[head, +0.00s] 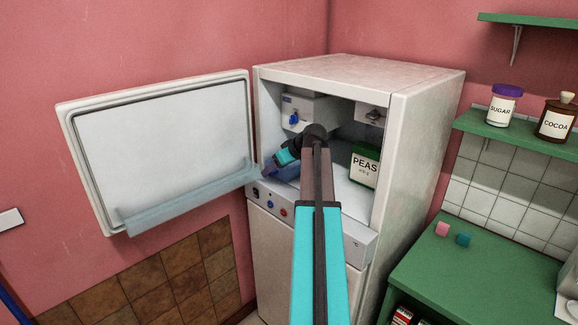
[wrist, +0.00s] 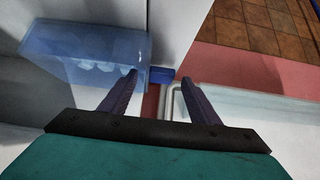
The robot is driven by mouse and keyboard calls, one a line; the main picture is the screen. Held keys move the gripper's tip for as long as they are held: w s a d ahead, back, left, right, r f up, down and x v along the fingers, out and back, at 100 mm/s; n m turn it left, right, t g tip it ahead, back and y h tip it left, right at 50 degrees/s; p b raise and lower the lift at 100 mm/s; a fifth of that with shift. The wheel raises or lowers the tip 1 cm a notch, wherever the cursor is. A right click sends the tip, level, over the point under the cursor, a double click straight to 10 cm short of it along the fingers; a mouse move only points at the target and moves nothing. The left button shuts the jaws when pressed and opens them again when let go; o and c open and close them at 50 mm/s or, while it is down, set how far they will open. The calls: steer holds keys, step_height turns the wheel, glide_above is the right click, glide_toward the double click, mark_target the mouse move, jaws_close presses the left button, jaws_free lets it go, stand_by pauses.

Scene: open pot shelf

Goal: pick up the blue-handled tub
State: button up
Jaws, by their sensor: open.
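The blue-handled tub is a see-through blue box (wrist: 85,55) with pale lumps inside, at the upper left of the wrist view. Its solid blue handle (wrist: 162,73) sticks out at its right end. In the head view the tub (head: 288,173) stands low in the open cabinet at the left, partly hidden by my arm. My gripper (wrist: 158,79) is open, its dark fingers pointing toward the handle. The handle appears between or just beyond the fingertips; contact cannot be told. In the head view my gripper (head: 268,168) is at the cabinet's left front opening.
The cabinet door (head: 160,140) stands open to the left, with a clear shelf along its bottom. A PEAS box (head: 364,166) stands right of my arm inside. A white box (head: 310,108) with a blue knob hangs above. A green counter (head: 440,270) is at right.

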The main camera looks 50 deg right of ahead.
steer(key=shift+w+f, duration=0.45)
steer(key=shift+f, duration=0.05)
steer(key=c, duration=1.4)
steer(key=shift+r, duration=0.1)
